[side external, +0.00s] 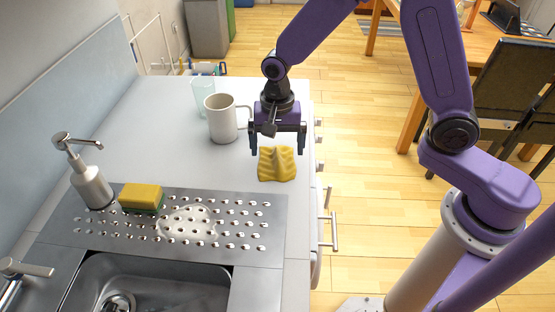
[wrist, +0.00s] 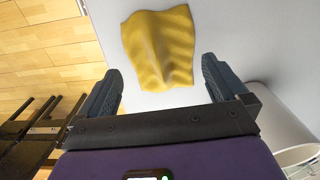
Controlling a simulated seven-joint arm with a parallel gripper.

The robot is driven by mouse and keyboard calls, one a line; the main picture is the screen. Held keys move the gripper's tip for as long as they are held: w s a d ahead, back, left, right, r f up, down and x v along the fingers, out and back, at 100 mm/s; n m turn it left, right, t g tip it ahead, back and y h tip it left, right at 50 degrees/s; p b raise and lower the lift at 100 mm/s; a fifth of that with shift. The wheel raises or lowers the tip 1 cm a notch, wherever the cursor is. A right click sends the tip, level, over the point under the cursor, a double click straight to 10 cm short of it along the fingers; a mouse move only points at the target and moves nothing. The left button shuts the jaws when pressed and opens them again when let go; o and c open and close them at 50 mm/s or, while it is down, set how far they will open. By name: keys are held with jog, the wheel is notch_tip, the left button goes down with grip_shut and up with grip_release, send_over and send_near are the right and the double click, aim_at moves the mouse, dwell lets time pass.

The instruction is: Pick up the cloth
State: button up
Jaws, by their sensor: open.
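The yellow cloth (side external: 276,164) lies crumpled, with raised folds, on the light countertop near its right edge. It also shows in the wrist view (wrist: 158,48), at the top, ahead of my fingertips. My gripper (side external: 277,150) is open and empty, pointing down just above and behind the cloth in the side view. In the wrist view my two fingers (wrist: 161,80) are spread wide, one on either side of the cloth's lower end, with none of the cloth visibly between the pads.
A white mug (side external: 222,120) stands left of my gripper, with a clear glass (side external: 203,92) behind it. A yellow-green sponge (side external: 141,196) and a soap dispenser (side external: 91,184) sit by the metal drainboard (side external: 270,228). The sink (side external: 150,285) is in front. The counter between mug and drainboard is clear.

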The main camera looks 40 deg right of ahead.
aim_at(278, 153)
jog(key=shift+f, duration=1.55)
jog(key=c, duration=0.8)
jog(key=shift+r, duration=0.1)
jog(key=shift+r, duration=0.4)
notch_tip(278, 153, up, 2)
jog(key=shift+r, duration=0.1)
jog(key=s+d+r, duration=0.1)
jog(key=s+r, duration=0.2)
jog(key=s, duration=0.1)
jog(key=s+d+r, duration=0.2)
jog(key=s+r, duration=0.1)
jog(key=s, duration=0.1)
jog(key=s+d+r, duration=0.2)
jog(key=s+r, duration=0.2)
jog(key=s, duration=0.1)
jog(key=shift+d, duration=0.1)
